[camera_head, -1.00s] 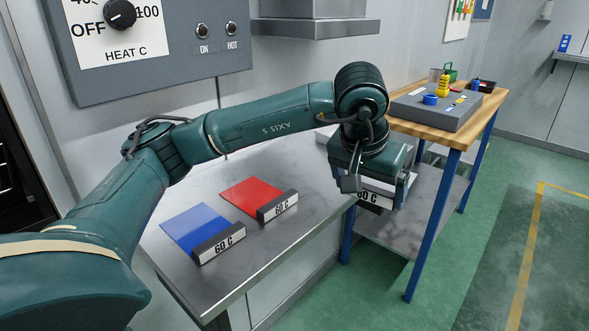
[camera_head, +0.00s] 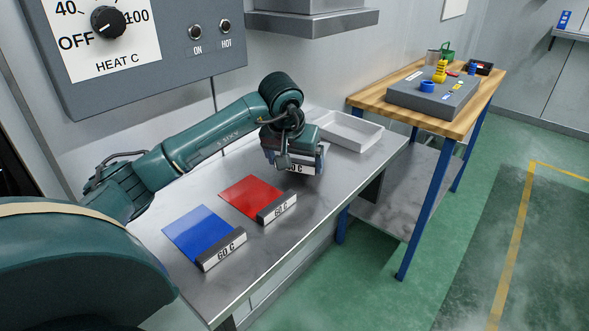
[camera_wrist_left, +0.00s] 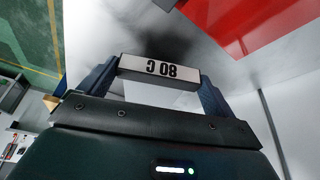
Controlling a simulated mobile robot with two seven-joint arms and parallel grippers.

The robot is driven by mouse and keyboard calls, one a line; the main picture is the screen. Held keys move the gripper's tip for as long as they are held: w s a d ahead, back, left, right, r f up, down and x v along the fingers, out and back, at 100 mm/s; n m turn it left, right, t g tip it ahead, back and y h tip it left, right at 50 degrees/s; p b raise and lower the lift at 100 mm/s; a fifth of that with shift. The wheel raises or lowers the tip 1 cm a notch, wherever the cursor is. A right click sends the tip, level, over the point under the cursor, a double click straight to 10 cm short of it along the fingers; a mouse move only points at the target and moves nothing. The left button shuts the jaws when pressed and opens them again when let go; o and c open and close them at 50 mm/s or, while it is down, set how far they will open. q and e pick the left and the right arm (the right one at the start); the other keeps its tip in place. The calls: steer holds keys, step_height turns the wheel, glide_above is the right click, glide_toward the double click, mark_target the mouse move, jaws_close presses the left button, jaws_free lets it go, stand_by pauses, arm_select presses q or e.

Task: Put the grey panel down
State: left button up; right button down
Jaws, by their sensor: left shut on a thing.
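My left gripper (camera_head: 301,163) is over the steel table, to the right of and behind the red panel. It is shut on the grey panel (camera_head: 295,170), of which the head view shows only part of the labelled handle. In the left wrist view the handle of the grey panel (camera_wrist_left: 160,69) sits between the two fingers, its "80 C" label upside down. The rest of the panel is hidden or blends with the steel. I cannot tell whether it touches the table. My right gripper is in neither view.
A red panel (camera_head: 251,194) and a blue panel (camera_head: 199,232), both labelled 60 C, lie on the steel table (camera_head: 240,270). A white tray (camera_head: 348,131) stands at its far end. A wooden bench (camera_head: 372,101) is beyond. The front right strip of steel is clear.

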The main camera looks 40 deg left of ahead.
mark_target(294, 169)
arm_select(q)
steer(key=shift+f, duration=1.35)
steer(key=shift+f, duration=0.2)
steer(key=o, duration=0.8)
steer(key=shift+c, duration=0.2)
steer(key=shift+r, duration=0.25)
steer(key=v, duration=1.2)
